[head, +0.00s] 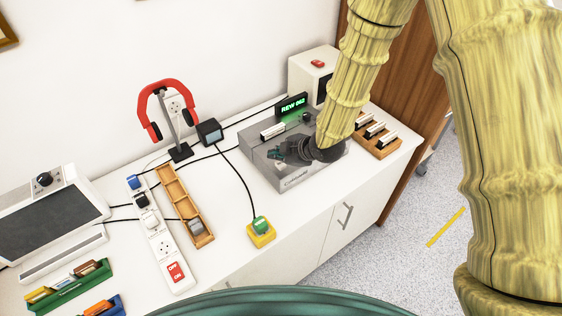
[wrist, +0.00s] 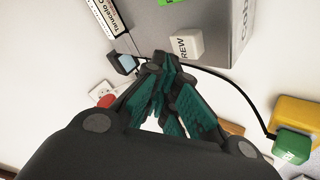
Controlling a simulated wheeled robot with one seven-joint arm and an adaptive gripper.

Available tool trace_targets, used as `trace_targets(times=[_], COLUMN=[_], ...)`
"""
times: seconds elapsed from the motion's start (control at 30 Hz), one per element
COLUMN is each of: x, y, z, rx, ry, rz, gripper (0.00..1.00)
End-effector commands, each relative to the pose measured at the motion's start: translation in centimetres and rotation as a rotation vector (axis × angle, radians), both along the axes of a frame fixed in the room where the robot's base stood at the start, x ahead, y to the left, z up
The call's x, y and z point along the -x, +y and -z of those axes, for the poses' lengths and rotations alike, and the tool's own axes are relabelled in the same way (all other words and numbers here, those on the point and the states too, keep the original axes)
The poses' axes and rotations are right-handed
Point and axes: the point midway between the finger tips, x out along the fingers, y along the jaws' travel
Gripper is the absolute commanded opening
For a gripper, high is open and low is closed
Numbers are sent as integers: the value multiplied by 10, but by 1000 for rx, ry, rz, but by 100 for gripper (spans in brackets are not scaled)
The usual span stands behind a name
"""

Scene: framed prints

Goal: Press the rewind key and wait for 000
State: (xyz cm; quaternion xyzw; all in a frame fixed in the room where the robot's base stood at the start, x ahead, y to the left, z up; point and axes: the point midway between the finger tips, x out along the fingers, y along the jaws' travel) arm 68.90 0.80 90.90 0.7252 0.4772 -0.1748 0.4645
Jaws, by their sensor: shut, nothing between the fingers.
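The grey tape machine (head: 262,172) stands on the white counter. Its small display (head: 292,104) glows green and appears to read "REW 062". In the wrist view the off-white key marked REW (wrist: 187,45) sits on the machine's grey face (wrist: 215,15). My gripper (head: 277,154) is over the machine's front left part, its teal fingers closed and empty. In the wrist view my gripper's fingertips (wrist: 164,62) lie just beside and below the key; I cannot tell if they touch it. The key is not clear in the head view.
A red headphone stand (head: 168,100), a power strip (head: 163,235) and a wooden tray (head: 184,205) are further left. A wooden rack (head: 377,136) stands right of the machine. Black cables cross the counter.

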Motion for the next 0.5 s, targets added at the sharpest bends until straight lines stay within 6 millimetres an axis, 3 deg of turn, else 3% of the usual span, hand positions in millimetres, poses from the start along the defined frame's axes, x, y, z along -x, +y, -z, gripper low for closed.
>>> trace_targets(times=[0.27,0.5], x=[0,0], y=[0,0], z=[-2,-20], rx=[0,0], ry=[-1,-1], rz=[1,0], gripper=[0,0])
